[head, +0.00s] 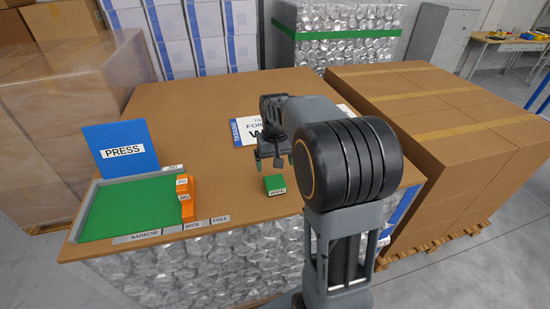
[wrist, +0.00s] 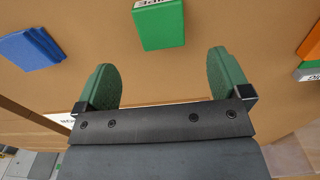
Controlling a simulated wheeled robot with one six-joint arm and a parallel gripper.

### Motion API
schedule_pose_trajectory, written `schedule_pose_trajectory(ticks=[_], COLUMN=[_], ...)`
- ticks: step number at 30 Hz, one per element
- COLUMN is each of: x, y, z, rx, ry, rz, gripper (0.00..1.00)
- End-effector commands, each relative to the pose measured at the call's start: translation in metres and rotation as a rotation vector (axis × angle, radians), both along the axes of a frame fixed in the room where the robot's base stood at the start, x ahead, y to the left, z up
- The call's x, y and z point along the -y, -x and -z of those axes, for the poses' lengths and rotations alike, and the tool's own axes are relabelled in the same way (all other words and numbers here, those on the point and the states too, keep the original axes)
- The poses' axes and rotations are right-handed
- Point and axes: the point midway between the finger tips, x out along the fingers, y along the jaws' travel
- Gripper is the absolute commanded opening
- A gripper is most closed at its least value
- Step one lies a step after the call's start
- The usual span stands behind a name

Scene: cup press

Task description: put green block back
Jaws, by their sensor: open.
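A small green block (head: 275,184) with a white label reading WIDE stands on the brown tabletop, right of the green-floored tray (head: 125,208). It also shows in the wrist view (wrist: 160,27) at the top, centred between the fingers and beyond their tips. My gripper (head: 271,160) is over the table just behind the block in the head view. In the wrist view its two green-padded fingers (wrist: 165,72) are open with nothing between them. The tray has a grey rim with strips reading NARROW, WIDE and FREE along the front.
Orange pieces (head: 186,196) stand at the tray's right side. A blue PRESS board (head: 121,150) stands behind the tray. A blue block (wrist: 32,48) lies left in the wrist view. A printed sign (head: 246,131) lies behind my arm. Cartons (head: 430,125) stand to the right.

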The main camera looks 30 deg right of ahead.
Motion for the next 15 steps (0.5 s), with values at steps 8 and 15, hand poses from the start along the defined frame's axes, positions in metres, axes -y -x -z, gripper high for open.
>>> schedule_pose_trajectory(ticks=[8,15], x=[-0.016,-0.062], y=[0.019,0.088], z=[-0.029,-0.045], rx=[0.048,0.208], ry=[0.011,0.035], rz=[-0.027,-0.114], gripper=[0.95,0.95])
